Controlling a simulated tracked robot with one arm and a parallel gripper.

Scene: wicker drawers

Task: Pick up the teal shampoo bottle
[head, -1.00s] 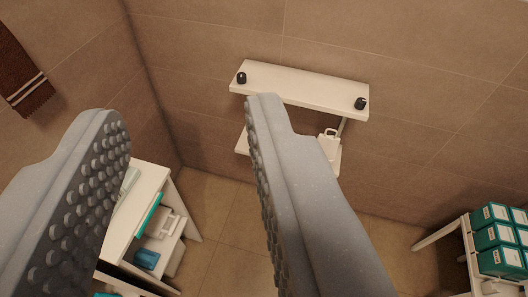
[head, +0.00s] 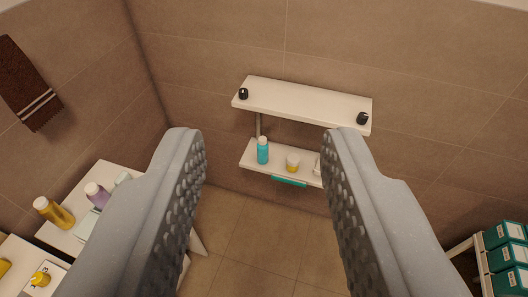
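The teal shampoo bottle (head: 263,152) has a pale cap and stands upright on the left part of the lower white wall shelf (head: 250,162). My gripper (head: 254,138) is open, with its two grey studded fingers wide apart and nothing between them. In the picture the bottle shows in the gap between the fingers, but it is well beyond the fingertips, against the far wall. The right finger hides the right end of the lower shelf.
A small yellow-and-white jar (head: 292,163) stands right of the bottle. An upper shelf (head: 300,100) with two black knobs overhangs it. Teal boxes (head: 505,254) are at right.

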